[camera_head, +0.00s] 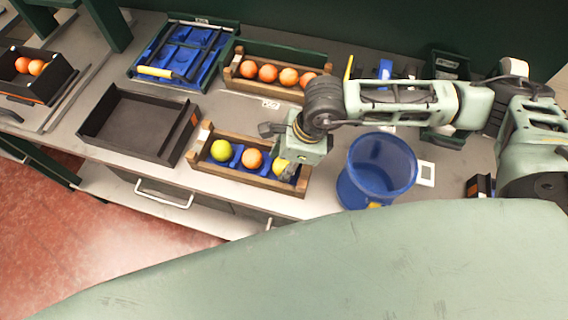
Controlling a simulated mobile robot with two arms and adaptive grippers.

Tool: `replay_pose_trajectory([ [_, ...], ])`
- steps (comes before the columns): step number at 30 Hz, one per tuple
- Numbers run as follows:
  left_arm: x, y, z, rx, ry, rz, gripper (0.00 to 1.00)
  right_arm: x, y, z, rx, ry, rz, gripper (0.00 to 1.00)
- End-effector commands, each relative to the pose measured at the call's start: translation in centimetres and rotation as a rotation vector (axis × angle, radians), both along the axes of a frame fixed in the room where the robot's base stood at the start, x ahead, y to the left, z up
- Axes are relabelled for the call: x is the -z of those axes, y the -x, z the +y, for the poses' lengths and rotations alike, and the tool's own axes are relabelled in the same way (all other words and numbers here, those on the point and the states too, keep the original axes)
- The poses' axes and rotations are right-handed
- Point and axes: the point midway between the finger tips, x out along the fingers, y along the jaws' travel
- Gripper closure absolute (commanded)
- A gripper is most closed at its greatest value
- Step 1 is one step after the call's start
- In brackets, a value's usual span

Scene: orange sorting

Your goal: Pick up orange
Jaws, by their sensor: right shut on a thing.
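The near wooden crate (240,178) holds a row of fruit on blue inserts. A yellow-green fruit (221,150) is at its left, an orange (252,158) in the middle, and a yellow fruit (279,166) at its right end. My right gripper (289,175) points down at the right end of this crate and is shut on the yellow fruit, which it partly hides. Several oranges (268,73) lie in the far wooden crate (228,76). Two more oranges (36,67) lie in a black box at far left. My left gripper is out of view.
An empty black tray (130,127) stands left of the near crate. A blue bucket (364,185) stands right of the gripper, with a little yellow at its bottom. A green bin (135,75) with blue contents and a yellow-handled tool is at the back left.

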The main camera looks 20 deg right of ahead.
Motion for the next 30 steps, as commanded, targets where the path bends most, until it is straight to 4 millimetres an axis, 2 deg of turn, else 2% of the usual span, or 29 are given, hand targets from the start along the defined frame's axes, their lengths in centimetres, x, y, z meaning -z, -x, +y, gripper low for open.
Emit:
replay_pose_trajectory([
  [1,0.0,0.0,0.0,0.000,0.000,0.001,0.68,0.0,0.0,0.0,0.000,0.000,0.000,0.86],
  [6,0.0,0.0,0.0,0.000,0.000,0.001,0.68,0.0,0.0,0.0,0.000,-0.001,0.000,1.00],
  [16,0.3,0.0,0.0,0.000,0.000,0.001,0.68,-0.6,-0.1,0.1,0.001,-0.003,-0.003,1.00],
  [20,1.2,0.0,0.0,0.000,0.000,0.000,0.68,-2.5,-0.1,0.1,-0.002,-0.002,-0.007,1.00],
  [27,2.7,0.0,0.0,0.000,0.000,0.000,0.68,-7.3,-0.1,0.1,-0.001,-0.003,-0.007,1.00],
  [30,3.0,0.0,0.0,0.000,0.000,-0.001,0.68,-8.8,-0.1,0.1,-0.002,-0.003,-0.006,1.00],
])
